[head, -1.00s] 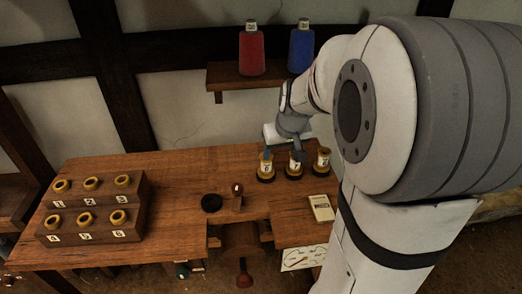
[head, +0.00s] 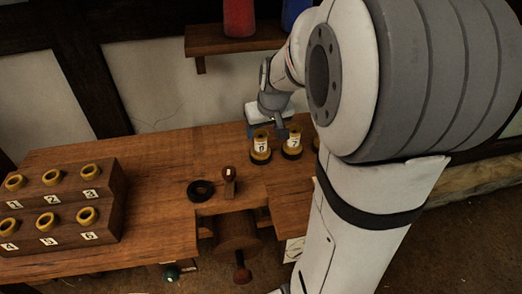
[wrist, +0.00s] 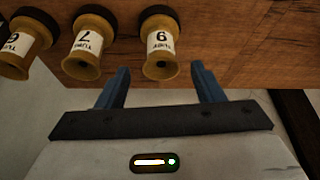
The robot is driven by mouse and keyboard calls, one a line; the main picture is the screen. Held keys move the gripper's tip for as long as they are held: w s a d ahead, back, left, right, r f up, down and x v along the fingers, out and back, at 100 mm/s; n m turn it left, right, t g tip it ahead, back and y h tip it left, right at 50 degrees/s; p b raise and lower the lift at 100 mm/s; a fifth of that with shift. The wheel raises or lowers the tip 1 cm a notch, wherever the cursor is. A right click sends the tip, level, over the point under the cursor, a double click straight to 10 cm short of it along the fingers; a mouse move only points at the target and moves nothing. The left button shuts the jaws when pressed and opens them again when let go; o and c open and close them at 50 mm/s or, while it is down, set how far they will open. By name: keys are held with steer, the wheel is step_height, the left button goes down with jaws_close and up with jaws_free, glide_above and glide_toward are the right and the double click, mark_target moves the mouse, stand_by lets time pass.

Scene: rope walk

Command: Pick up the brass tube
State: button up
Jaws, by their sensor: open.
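Several brass-coloured tubes with dark bands and white labels stand in a row at the back of the bench, under my arm. The left one (head: 260,147) and the one beside it (head: 292,146) show in the head view; a third is mostly hidden by my arm. My gripper (wrist: 160,68) is open and empty. Its fingers point toward the right tube there, on either side of its near end. I cannot tell which tube is meant.
A wooden stepped rack (head: 112,212) numbered 1 to 6 holds yellow-rimmed pieces at left. A black ring (head: 201,190) and a wooden-handled stamp-like piece (head: 229,183) lie mid-bench. A wall shelf (head: 225,41) carries red and blue cones. The bench between rack and ring is clear.

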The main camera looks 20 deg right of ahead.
mark_target(261, 144)
steer(key=x, duration=0.8)
steer(key=shift+s+f, duration=0.2)
steer(key=shift+s, duration=0.05)
steer(key=c, duration=0.9)
